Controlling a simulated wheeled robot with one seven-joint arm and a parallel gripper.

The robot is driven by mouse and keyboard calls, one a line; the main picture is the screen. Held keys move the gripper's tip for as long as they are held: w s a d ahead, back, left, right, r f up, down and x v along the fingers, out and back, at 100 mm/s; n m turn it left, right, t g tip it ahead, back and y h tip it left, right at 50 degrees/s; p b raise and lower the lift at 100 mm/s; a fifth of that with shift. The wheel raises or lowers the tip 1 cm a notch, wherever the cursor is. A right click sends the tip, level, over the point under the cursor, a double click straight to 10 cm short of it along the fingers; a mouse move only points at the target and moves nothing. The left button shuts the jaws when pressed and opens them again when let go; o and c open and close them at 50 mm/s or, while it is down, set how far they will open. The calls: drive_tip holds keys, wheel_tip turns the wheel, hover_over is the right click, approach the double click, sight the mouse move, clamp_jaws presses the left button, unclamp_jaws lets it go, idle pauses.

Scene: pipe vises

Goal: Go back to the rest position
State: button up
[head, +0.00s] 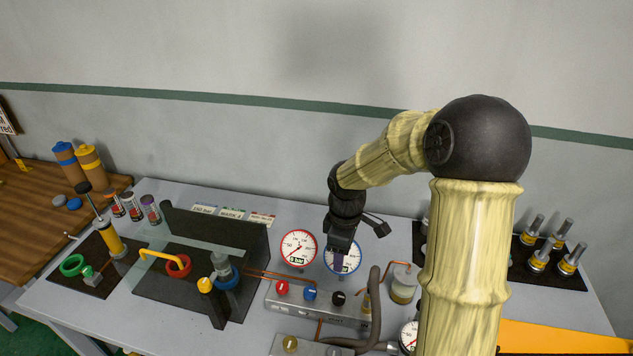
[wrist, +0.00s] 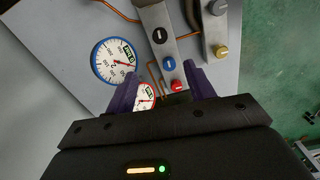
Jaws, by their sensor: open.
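My gripper (head: 339,260) hangs at the end of my bent arm, in front of the blue-rimmed gauge (head: 343,257) and partly hiding it in the head view. In the wrist view my gripper (wrist: 161,88) shows two dark purple fingers spread apart with nothing between them. Beyond the fingers lie the red knob (wrist: 176,86), the blue knob (wrist: 169,64) and the black knob (wrist: 159,36) on a grey manifold. The red-rimmed gauge (head: 298,247) stands just left of my gripper in the head view.
Left of the gauges are a dark upright panel (head: 215,232), a red ring (head: 178,265) and a green ring (head: 72,265). A black mat (head: 548,268) with several metal-topped pieces lies at right. A grey hose (head: 374,290) rises near the manifold. The wall area above the table is clear.

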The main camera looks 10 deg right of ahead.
drive_tip(key=shift+s, duration=0.1)
drive_tip(key=s+r+m+t, duration=0.2)
drive_tip(key=s+m, duration=1)
drive_tip(key=s, duration=0.1)
drive_tip(key=shift+s+r+t, duration=0.15)
drive_tip(key=shift+s+t, duration=0.1)
drive_tip(key=shift+t, duration=0.05)
